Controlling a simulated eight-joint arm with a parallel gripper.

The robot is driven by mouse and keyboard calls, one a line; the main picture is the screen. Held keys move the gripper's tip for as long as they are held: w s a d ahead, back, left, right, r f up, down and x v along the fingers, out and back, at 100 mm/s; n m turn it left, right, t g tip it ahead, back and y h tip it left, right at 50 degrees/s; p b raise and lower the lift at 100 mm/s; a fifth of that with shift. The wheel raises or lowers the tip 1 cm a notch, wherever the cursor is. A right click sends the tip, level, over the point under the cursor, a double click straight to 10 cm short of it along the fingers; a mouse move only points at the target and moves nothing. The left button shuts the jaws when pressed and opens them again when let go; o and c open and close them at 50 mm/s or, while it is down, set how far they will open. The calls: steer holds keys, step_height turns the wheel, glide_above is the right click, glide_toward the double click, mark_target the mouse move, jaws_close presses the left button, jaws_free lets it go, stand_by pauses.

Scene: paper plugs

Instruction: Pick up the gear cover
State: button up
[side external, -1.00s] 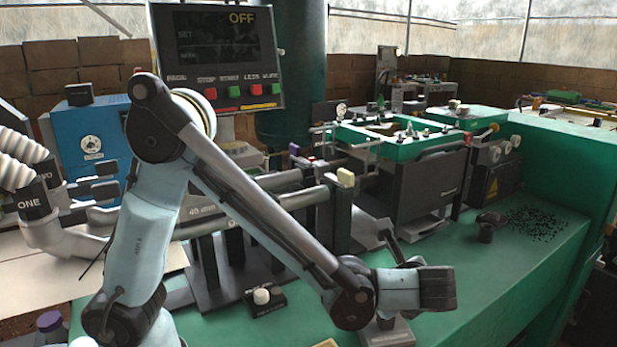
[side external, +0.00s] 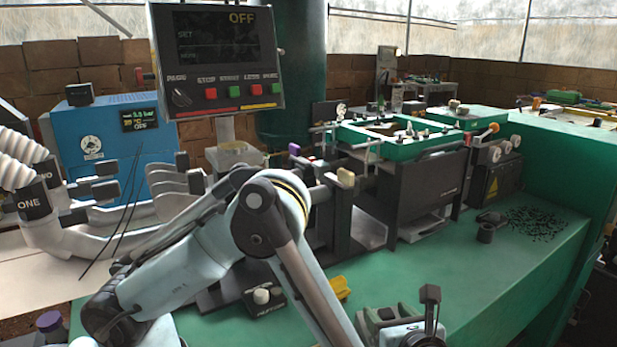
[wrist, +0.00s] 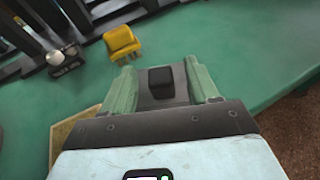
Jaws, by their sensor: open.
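I cannot tell for sure which piece is the gear cover. A yellow ribbed piece (wrist: 122,43) lies on the green bench ahead of my gripper in the wrist view. It also shows in the side external view (side external: 339,287), left of my gripper. My gripper (wrist: 160,70) has its two pale green fingers apart, pointing down toward the bench. A small dark block (wrist: 160,84) on a grey base shows between them, and I cannot tell its depth. In the side external view my gripper (side external: 380,318) is low at the bottom edge, partly cut off.
A black box with a white knob (side external: 262,297) stands left of the yellow piece. A dark frame with a press (side external: 425,190) stands behind. A tan tray edge (wrist: 72,135) shows at lower left.

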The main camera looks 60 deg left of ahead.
mark_target(388, 314)
steer(key=shift+x, duration=1.55)
jaws_close()
steer(key=shift+r, duration=0.1)
